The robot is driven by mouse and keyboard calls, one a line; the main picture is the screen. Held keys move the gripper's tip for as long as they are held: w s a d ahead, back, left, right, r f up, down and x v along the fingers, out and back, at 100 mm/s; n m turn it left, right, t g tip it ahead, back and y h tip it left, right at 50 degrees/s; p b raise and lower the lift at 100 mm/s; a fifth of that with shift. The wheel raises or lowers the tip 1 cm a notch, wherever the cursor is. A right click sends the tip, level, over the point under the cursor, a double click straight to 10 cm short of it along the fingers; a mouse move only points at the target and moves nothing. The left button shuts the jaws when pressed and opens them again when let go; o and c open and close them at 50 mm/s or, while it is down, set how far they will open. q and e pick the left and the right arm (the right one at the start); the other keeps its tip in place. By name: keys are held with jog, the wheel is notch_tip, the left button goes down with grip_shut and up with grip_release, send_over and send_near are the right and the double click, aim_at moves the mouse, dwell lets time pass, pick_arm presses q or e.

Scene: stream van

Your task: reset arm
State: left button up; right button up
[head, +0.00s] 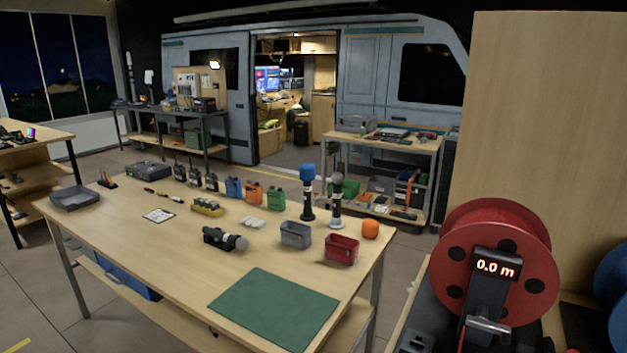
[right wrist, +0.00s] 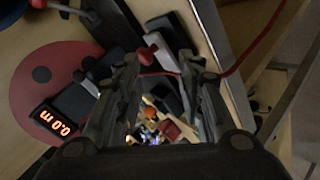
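My right gripper (right wrist: 160,70) shows in the right wrist view with its two dark fingers apart and nothing clearly held between them. It is close to the red cable reel (right wrist: 35,85), whose display (right wrist: 55,122) reads 0.0 m. A red cable (right wrist: 252,50) runs beyond the fingertips and off to the upper right. A small red knob (right wrist: 147,53) shows just past the fingertips. In the head view the red reel (head: 478,235) stands at the right. Neither gripper shows in the head view, and my left gripper is in no frame.
A wooden table (head: 120,240) holds a green mat (head: 275,308), a grey bin (head: 296,235), a red bin (head: 341,249), microphones, radios and a grey tray (head: 75,197). A blue reel (head: 612,282) is at the far right. A van (head: 375,70) stands behind; floor shows around the table.

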jog(key=s+a+f+m+g+y, duration=0.25)
jog(key=s+a+f, duration=0.2)
jog(key=s, duration=0.35)
jog(key=s+a+f+m+g+y, duration=0.25)
jog(key=s+f+g, duration=0.2)
jog(key=s, duration=0.25)
notch_tip(320, 180, down, 27)
jog(key=s+a+g, duration=0.1)
jog(key=s, duration=0.2)
jog(key=s+d+f+g, duration=0.1)
jog(key=s+d+f, duration=0.1)
jog(key=s+f, duration=1.4)
jog(key=shift+d+n, duration=0.35)
jog(key=shift+n, duration=0.05)
jog(key=shift+s, duration=0.1)
